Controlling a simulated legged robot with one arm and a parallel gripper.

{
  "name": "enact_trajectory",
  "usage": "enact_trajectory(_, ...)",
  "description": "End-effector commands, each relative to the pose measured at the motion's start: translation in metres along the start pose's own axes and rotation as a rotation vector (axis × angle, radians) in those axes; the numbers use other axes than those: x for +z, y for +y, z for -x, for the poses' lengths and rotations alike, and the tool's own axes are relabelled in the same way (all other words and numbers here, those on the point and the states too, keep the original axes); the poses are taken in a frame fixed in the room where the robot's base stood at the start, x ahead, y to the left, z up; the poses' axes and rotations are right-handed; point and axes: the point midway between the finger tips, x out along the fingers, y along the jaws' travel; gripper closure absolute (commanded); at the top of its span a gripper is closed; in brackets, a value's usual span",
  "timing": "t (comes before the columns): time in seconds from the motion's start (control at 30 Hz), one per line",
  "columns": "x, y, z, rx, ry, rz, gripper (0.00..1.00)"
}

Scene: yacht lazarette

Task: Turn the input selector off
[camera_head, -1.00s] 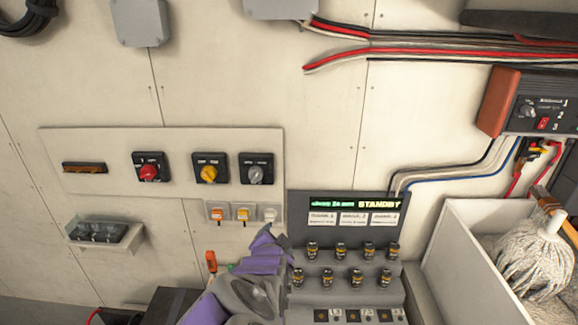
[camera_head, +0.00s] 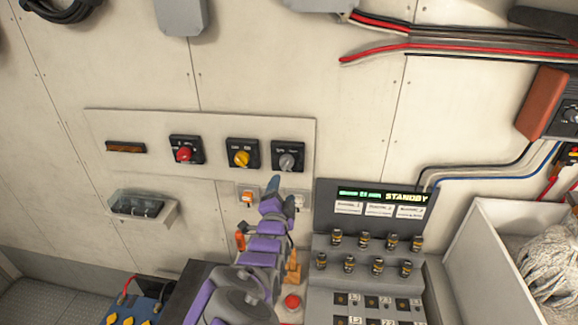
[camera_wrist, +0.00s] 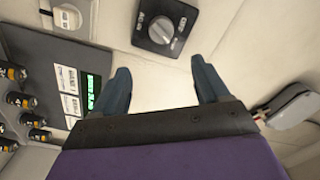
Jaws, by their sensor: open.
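Three rotary switches sit on the wall panel: a red knob (camera_head: 184,154), a yellow knob (camera_head: 241,159) and a grey knob (camera_head: 287,161), each on a black plate. Their labels are too small to tell which is the input selector. My gripper (camera_head: 274,186) is below and slightly left of the grey knob, seen from behind. In the wrist view, a grey knob on its black plate (camera_wrist: 165,28) shows beyond my open fingers (camera_wrist: 162,72). The fingers are apart from it, with nothing between them.
A console with a STANDBY display (camera_head: 378,197) and several small knobs stands right of my arm. Small orange and white switches (camera_head: 248,197) are under the panel. A clear-covered box (camera_head: 143,205) juts out at left. A white bin (camera_head: 480,240) with a mop head is at right.

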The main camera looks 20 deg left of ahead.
Motion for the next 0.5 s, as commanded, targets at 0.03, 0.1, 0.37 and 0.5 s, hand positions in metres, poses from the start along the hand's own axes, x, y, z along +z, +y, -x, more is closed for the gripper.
enact_trajectory(0.03, 0.001, 0.000, -0.008, 0.001, -0.001, -0.004, 0.26)
enact_trajectory(0.1, 0.001, 0.001, -0.017, 0.003, -0.001, -0.003, 0.26)
enact_trajectory(0.37, -0.001, 0.001, -0.053, 0.002, -0.003, -0.005, 0.26)
enact_trajectory(0.5, -0.007, 0.002, -0.071, 0.001, -0.001, -0.009, 0.26)
